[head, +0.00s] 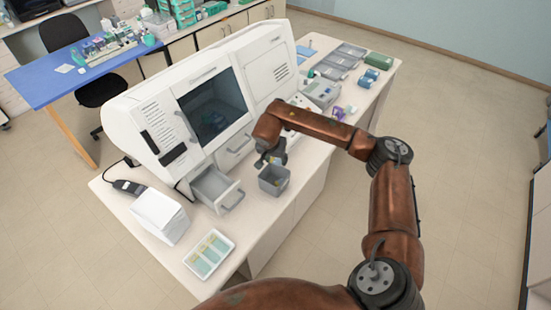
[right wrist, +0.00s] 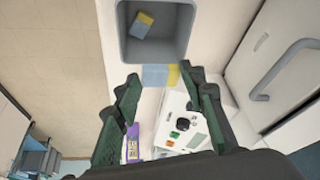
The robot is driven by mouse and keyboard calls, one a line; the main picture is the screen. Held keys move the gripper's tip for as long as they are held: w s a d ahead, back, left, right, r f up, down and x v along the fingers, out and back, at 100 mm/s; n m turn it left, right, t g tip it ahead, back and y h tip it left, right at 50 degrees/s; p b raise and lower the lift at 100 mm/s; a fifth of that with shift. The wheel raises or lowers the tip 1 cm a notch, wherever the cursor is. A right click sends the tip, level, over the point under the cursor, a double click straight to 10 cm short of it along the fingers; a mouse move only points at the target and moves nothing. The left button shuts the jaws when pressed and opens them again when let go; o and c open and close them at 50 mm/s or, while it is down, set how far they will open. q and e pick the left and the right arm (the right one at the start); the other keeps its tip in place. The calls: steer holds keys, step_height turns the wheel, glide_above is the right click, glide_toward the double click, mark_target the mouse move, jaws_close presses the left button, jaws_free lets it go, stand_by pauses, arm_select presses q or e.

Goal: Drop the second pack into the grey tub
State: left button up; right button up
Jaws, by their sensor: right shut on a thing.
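The grey tub (head: 272,187) stands on the bench in front of the white machine. In the right wrist view the tub (right wrist: 121,35) is at the top, with one blue and yellow pack (right wrist: 142,25) lying inside. My right gripper (right wrist: 161,78) is shut on a second blue and yellow pack (right wrist: 155,75), held between the fingertips just beside the tub's near rim in that view. In the head view my right gripper (head: 264,160) is close to the tub's back left, and the held pack is too small to make out there. My left gripper is not in view.
An open drawer (head: 222,195) of the white machine (head: 175,90) sticks out left of the tub. A tray of slides (head: 209,254) and a white box (head: 160,215) are further left. Devices and grey trays (head: 340,60) fill the bench's far right end.

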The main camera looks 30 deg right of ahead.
steer(key=o, duration=1.2)
steer(key=v, duration=1.2)
